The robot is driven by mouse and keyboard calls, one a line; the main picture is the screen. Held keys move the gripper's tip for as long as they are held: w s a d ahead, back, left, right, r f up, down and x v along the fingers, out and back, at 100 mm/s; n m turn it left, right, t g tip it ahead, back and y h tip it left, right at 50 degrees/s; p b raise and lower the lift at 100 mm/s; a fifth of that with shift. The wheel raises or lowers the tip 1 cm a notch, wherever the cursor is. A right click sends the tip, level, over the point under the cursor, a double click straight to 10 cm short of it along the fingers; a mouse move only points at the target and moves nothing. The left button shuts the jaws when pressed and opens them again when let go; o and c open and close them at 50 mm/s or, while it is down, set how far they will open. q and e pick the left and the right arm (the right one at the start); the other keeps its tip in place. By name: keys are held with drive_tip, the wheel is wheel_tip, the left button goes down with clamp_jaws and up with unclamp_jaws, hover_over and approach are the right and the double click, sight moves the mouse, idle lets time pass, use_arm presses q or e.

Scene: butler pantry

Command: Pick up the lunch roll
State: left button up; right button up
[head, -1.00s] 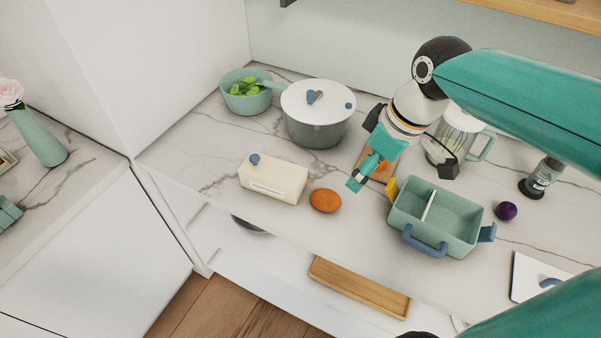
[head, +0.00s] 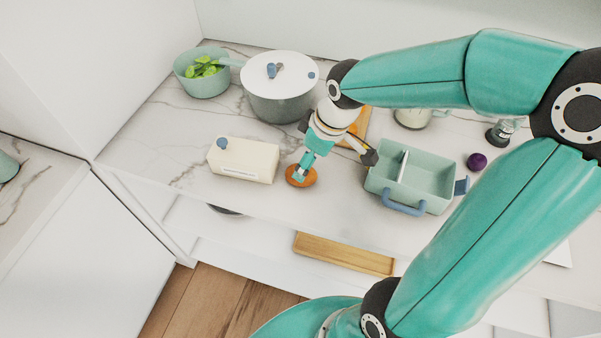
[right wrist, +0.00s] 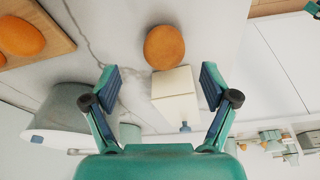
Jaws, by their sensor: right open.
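The lunch roll (head: 311,181) is a round orange-brown bun on the marble counter, right of a cream box, partly covered by my right gripper in the head view. My right gripper (head: 303,165) reaches down over it. In the right wrist view the roll (right wrist: 164,47) lies just beyond the spread fingertips of my right gripper (right wrist: 160,83), roughly centred between them. The gripper is open and empty. Whether a finger touches the roll cannot be told. My left gripper is not in view.
The cream box (head: 243,161) with a blue knob stands close left of the roll. A green divided lunch box (head: 432,178) stands to the right, a lidded pot (head: 281,100) and a bowl (head: 203,82) with green leaves behind. A wooden board (right wrist: 38,58) holds orange items. A purple ball (head: 476,161) lies right.

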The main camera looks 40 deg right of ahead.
sight(311, 178)
drive_tip(key=shift+a+p+x, duration=0.15)
drive_tip(key=shift+x, duration=1.2)
drive_tip(key=shift+a+p+x, duration=0.15)
drive_tip(key=shift+x, duration=1.15)
drive_tip(key=c, duration=1.2)
drive_tip(key=shift+r, duration=0.15)
drive_tip(key=shift+c, duration=0.2)
